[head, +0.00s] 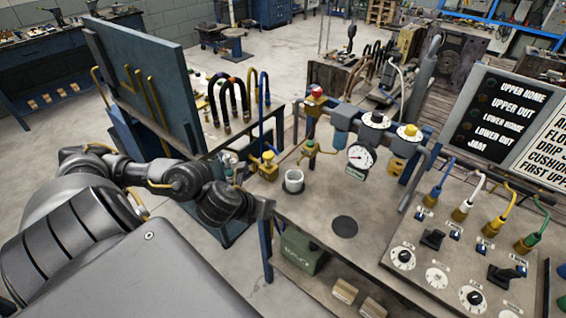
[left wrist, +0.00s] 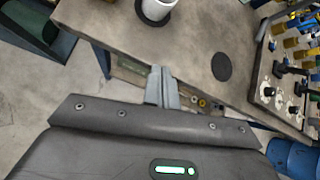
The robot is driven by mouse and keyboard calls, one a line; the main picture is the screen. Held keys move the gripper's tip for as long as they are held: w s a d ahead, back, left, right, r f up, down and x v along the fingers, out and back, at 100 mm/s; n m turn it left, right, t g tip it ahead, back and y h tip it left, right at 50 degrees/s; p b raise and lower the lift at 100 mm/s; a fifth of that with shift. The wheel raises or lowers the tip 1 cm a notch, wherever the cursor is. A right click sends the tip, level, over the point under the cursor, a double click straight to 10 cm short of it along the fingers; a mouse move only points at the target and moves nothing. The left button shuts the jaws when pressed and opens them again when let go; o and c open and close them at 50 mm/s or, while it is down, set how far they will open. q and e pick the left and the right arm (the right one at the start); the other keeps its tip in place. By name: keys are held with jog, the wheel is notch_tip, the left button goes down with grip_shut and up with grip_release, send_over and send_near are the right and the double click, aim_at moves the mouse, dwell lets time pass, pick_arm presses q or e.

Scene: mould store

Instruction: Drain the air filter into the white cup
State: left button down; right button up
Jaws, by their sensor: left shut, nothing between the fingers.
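The white cup (head: 293,184) stands upright on a dark round pad near the left edge of the grey bench; it also shows at the top of the left wrist view (left wrist: 156,9). An air-line assembly runs along a pipe behind it. The unit with a blue-grey bowl (head: 341,138), left of the round gauge (head: 360,157), looks like the air filter; its underside drain is too small to make out. My left gripper (head: 268,208) is in front of and left of the cup, apart from it. In the left wrist view its fingers (left wrist: 161,85) are together and empty.
A black disc (head: 344,226) lies flat on the bench right of the cup. A control panel (head: 440,262) with knobs and coloured cables fills the right side. A hose rack (head: 140,85) stands at left.

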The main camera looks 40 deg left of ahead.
aim_at(289, 184)
pick_arm(q)
jog(key=w+a+f+m, duration=0.1)
jog(key=w+f, duration=0.1)
jog(key=w+a+f+m+b, duration=0.1)
jog(key=w+f, duration=0.1)
jog(key=w+a+f, duration=0.1)
jog(key=w+f, duration=0.1)
jog(key=w, duration=0.1)
jog(key=shift+a+m+y+b, duration=0.15)
jog(key=shift+m+y+b, duration=0.15)
jog(key=shift+m+b, duration=0.1)
jog(key=shift+w+r+p, duration=0.2)
jog(key=shift+w+p, duration=0.2)
jog(key=shift+w, duration=0.2)
jog(key=shift+w+r+p, duration=0.2)
jog(key=shift+w+p, duration=0.2)
jog(key=shift+w, duration=0.2)
jog(key=shift+w+a+f, duration=0.1)
jog(key=shift+w+f, duration=0.05)
jog(key=shift+w, duration=0.55)
jog(key=shift+w, duration=1.05)
jog(key=shift+s, duration=0.1)
